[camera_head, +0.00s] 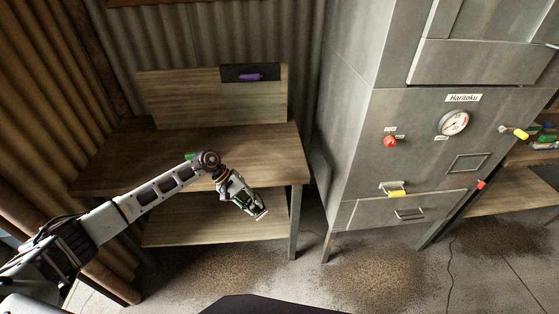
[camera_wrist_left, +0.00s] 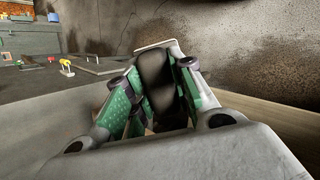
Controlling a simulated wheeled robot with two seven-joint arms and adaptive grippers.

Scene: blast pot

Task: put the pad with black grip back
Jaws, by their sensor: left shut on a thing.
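My left gripper (camera_head: 250,202) hangs in front of the wooden bench's right end, at about the height between its top and lower shelf. In the left wrist view the gripper (camera_wrist_left: 158,88) is shut on the black grip (camera_wrist_left: 156,72) of the pad. A pale edge (camera_wrist_left: 153,46) shows beyond the grip and looks like part of the pad. The rest of the pad is hidden by the fingers. My right gripper is not in view.
The wooden bench (camera_head: 120,160) has a lower shelf (camera_head: 190,232) and a back panel with a dark plate (camera_head: 238,69) bearing a purple item (camera_head: 250,77). A small green item (camera_head: 190,155) shows on the bench top. A grey cabinet (camera_head: 350,130) with a gauge (camera_head: 453,122) stands to the right.

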